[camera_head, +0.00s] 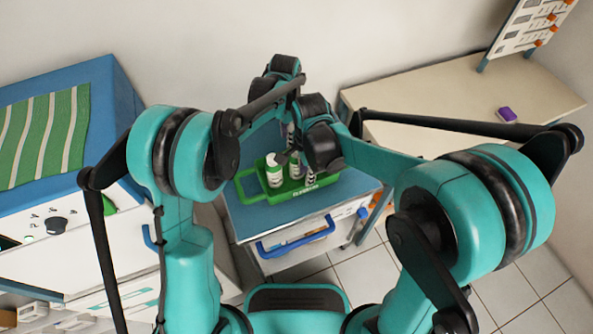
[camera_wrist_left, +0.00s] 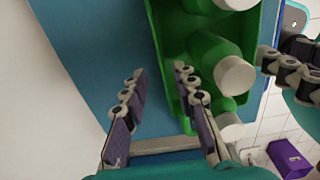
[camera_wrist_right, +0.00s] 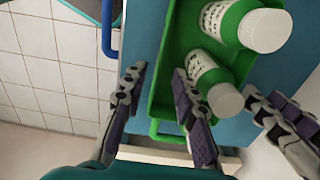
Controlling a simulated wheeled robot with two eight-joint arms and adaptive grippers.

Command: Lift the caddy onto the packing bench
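The green caddy (camera_head: 278,196) stands on a blue-topped cart (camera_head: 255,221) in the head view. It holds green-and-white bottles (camera_head: 274,171). In the left wrist view my left gripper (camera_wrist_left: 162,82) is open at one end of the caddy (camera_wrist_left: 163,40), one finger outside its edge and one over the inside. In the right wrist view my right gripper (camera_wrist_right: 160,82) is open the same way at the caddy's other end (camera_wrist_right: 163,60). I cannot tell whether the fingers touch it. The packing bench (camera_head: 450,95) is beige, at the right; its top is mostly bare.
A purple box (camera_head: 507,115) lies on the bench, and a board with orange parts (camera_head: 522,30) stands at its back corner. A blue-topped cabinet with a striped green cloth (camera_head: 42,130) stands left of the cart. Tiled floor (camera_head: 385,270) lies between cart and bench.

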